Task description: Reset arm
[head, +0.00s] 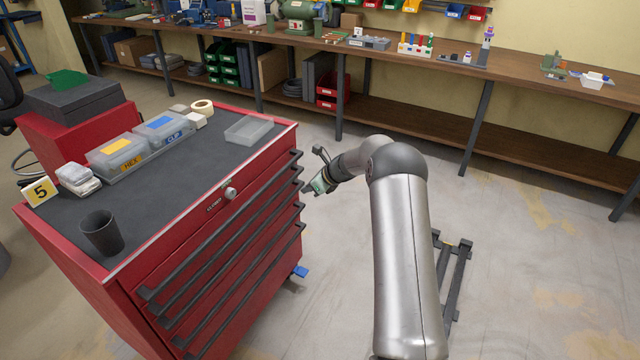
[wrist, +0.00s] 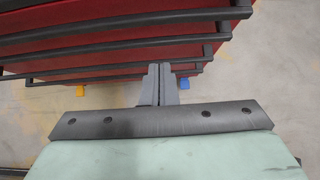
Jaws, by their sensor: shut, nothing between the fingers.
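My gripper (head: 308,188) hangs in the air beside the front of the red tool cabinet (head: 215,245), close to the right end of its drawer handles. In the wrist view my gripper (wrist: 157,82) has its two grey fingers together and empty, pointing toward the cabinet's drawer fronts. The cabinet's dark handles (wrist: 110,55) run across the top of that view. In the head view a gap of floor seems to show between the fingers and the drawers, but I cannot tell its size. The drawers look shut.
On the cabinet top stand a HEX box (head: 117,153), a CLIP box (head: 165,130), a clear empty tray (head: 249,129), a dark cup (head: 101,232) and a tape roll (head: 202,107). A long wooden workbench (head: 530,85) lines the back wall. The floor (head: 530,250) at right is open.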

